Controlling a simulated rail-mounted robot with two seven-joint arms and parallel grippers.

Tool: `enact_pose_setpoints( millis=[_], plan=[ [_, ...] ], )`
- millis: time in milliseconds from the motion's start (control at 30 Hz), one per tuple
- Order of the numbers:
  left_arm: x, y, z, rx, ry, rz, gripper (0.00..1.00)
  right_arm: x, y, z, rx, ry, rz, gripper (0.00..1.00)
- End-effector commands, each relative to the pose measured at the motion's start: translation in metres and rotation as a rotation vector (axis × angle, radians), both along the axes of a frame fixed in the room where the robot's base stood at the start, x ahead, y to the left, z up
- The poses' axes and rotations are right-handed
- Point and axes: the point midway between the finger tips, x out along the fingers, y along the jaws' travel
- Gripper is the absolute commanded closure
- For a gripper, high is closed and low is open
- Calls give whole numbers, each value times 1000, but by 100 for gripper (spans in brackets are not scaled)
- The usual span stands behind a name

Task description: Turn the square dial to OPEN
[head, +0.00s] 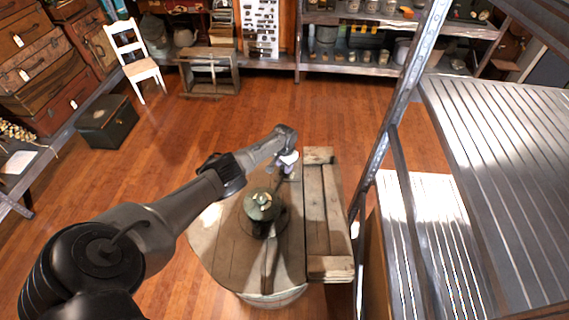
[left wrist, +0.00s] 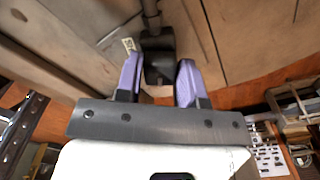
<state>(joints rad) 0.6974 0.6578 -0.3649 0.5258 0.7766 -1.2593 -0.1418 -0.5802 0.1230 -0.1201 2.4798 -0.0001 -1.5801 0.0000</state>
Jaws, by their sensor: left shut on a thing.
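My left gripper (head: 286,170) reaches over the far side of a round wooden barrel top (head: 223,240). In the left wrist view its two purple fingers (left wrist: 160,64) are on either side of a dark square dial (left wrist: 157,50), shut on it. A dark shaft runs from the dial towards the top of that view. A small pale label with dark marks (left wrist: 129,45) lies just left of the dial; I cannot read it. In the head view the gripper mostly hides the dial. My right gripper is not in view.
A green round device (head: 261,207) stands on the barrel top. A wooden plank frame (head: 322,210) lies along the barrel's right side. A metal shelf unit (head: 500,150) stands close on the right. A white chair (head: 139,67) and open floor are behind.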

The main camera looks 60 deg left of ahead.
Motion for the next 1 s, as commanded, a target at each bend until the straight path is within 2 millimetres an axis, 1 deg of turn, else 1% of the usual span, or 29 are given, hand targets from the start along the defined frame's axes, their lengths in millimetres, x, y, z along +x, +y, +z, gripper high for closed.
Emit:
enact_pose_setpoints(
  millis=[33,200,400,967,1000],
  plan=[
    [1,-1,3,-3,-2,27,88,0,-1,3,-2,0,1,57],
    [1,-1,2,-2,-3,108,88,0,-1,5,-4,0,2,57],
    [1,0,2,-1,-3,163,88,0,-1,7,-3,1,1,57],
    [1,0,2,-1,-3,186,88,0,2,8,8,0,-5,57],
    [1,0,2,-1,-3,186,61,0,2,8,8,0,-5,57]
  ],
)
